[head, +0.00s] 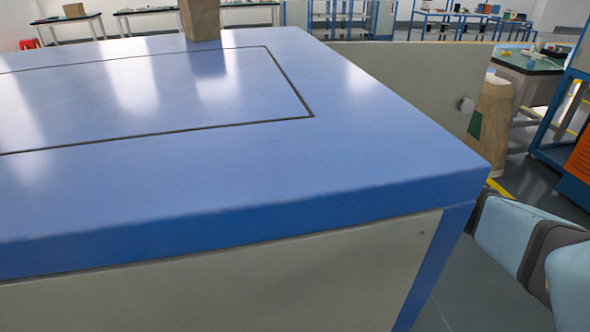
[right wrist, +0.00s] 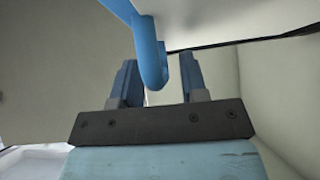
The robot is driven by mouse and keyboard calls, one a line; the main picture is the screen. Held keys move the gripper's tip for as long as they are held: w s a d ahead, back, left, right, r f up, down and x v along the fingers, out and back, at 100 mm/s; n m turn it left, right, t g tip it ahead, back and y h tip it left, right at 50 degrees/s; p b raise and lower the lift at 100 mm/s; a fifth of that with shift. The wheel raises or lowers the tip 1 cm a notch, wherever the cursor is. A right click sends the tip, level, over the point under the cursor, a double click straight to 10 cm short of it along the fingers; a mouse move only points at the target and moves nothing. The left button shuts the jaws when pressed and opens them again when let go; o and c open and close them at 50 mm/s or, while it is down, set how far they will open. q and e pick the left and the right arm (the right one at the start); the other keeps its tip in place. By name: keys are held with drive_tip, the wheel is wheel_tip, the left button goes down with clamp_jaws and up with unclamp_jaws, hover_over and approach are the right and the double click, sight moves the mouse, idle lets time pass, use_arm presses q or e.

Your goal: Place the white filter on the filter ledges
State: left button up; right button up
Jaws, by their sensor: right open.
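In the right wrist view my right gripper (right wrist: 159,72) is open, with its two dark blue fingers apart. A curved blue bar (right wrist: 150,62) comes down from the top and its rounded end shows between the fingers. I cannot tell whether the fingers touch it. A pale panel (right wrist: 215,20) lies behind the bar at the upper right; I cannot tell whether it is part of the filter. I cannot make out the white filter or the filter ledges for certain in either view. My left gripper is not in view.
A large blue machine top (head: 400,130) over pale side panels (head: 230,285) fills the head view. A pale panel (head: 410,85) stands out behind it at the right. Wooden-coloured posts (head: 490,125) stand beyond. Floor shows at the lower right, beside my right arm.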

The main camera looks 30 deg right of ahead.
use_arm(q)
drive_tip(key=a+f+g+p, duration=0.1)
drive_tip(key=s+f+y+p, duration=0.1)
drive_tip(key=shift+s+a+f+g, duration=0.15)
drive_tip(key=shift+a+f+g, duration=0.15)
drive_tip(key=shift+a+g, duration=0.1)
use_arm(e)
drive_tip(key=v, duration=1.2)
